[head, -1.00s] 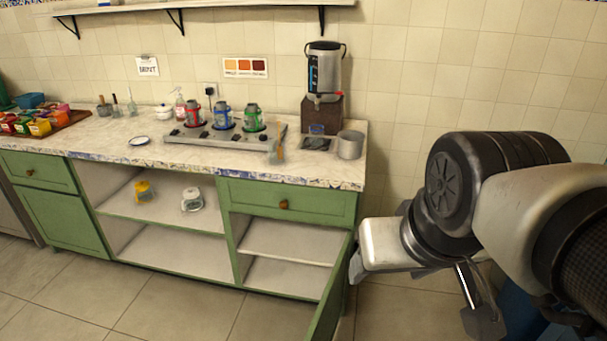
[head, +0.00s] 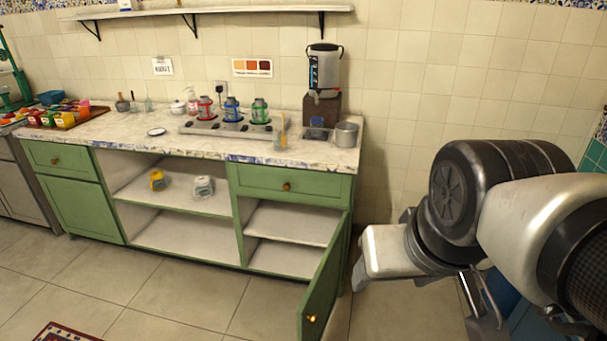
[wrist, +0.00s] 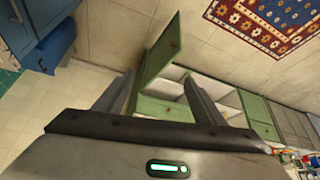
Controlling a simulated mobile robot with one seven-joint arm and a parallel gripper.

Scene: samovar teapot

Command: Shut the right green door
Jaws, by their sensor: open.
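The right green door (head: 325,282) stands open under the right end of the counter. It is swung out towards me, with a brass knob (head: 311,318) near its free edge. The door also shows in the wrist view (wrist: 158,52), beyond my gripper (wrist: 160,76). My gripper is open and empty, with its two fingers apart. It appears clear of the door. In the head view my arm is to the right of the door, and the fingers are hard to make out there.
The open cabinet has two bare shelf spaces (head: 288,222). A green drawer (head: 290,183) above it is shut. A patterned rug (head: 65,333) lies on the floor at the lower left. A blue cabinet (wrist: 30,25) shows in the wrist view. Tiled floor (head: 190,285) in front is clear.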

